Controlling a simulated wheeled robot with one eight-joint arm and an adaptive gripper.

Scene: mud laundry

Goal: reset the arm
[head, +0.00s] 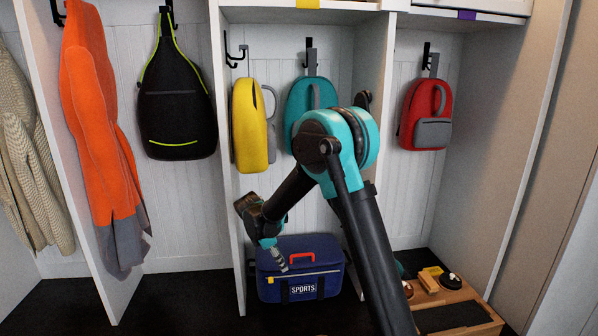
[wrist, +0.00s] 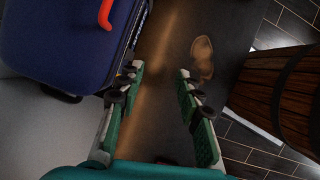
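My gripper (wrist: 160,78) is open and empty in the wrist view, its two green fingers spread apart over the dark floor. In the head view my arm reaches forward and bends down, and my gripper (head: 275,255) hangs close in front of the blue sports bag (head: 318,275). The bag has a red handle and a "SPORTS" label. It also shows at the upper left of the wrist view (wrist: 60,40), beside the left finger. I cannot tell whether the finger touches it.
Yellow (head: 249,125), teal (head: 300,100) and red (head: 428,115) backpacks hang in cubbies. A black bag (head: 176,100) and orange jacket (head: 95,120) hang left. A wooden shoe box (head: 465,297) sits lower right. A wooden barrel-like container (wrist: 280,95) stands right in the wrist view.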

